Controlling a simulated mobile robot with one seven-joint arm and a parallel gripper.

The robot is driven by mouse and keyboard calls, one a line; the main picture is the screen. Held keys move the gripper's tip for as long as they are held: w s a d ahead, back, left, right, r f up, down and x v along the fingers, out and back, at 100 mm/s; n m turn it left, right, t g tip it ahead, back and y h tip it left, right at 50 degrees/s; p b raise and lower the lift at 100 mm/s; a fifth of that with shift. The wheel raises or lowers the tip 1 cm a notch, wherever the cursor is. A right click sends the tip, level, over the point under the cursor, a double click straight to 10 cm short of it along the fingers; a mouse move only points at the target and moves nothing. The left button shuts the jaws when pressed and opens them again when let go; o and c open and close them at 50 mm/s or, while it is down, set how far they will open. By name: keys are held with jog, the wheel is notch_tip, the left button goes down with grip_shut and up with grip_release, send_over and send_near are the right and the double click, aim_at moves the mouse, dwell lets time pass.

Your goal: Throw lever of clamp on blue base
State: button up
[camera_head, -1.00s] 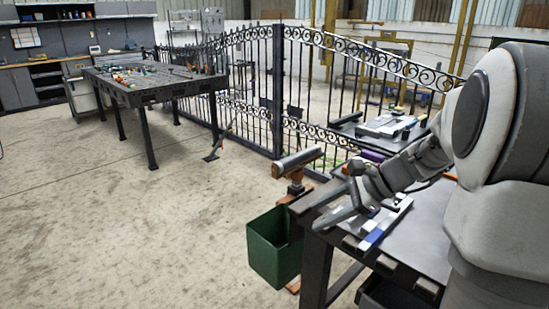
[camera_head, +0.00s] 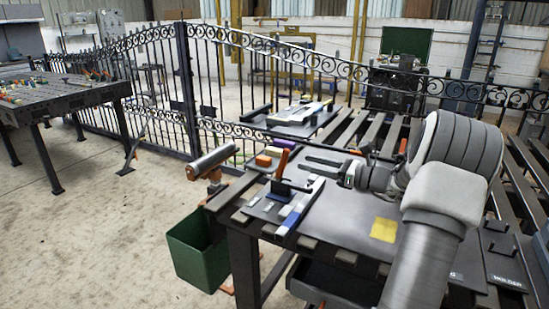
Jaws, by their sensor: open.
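A small clamp (camera_head: 284,187) with a dark body stands near the left end of the workbench, among flat pieces. An upright orange-red lever (camera_head: 282,162) rises from it. A long bar with white and blue sections (camera_head: 299,207) lies just right of the clamp, with a blue part (camera_head: 288,219) at its near end.
The dark workbench (camera_head: 345,225) has a yellow square (camera_head: 384,229) on its bare middle. Orange and yellow blocks (camera_head: 268,155) lie behind the clamp. A grey cylinder (camera_head: 211,161) and a green bin (camera_head: 197,251) are at its left end. An iron gate (camera_head: 190,90) stands behind.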

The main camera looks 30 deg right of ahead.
aim_at(282, 156)
jog(key=b+x, duration=0.1)
jog(key=x, duration=1)
jog(key=shift+w+a+b, duration=0.2)
jog(key=shift+w+b, duration=0.05)
jog(key=shift+b, duration=0.15)
grip_shut()
dwell(0.7)
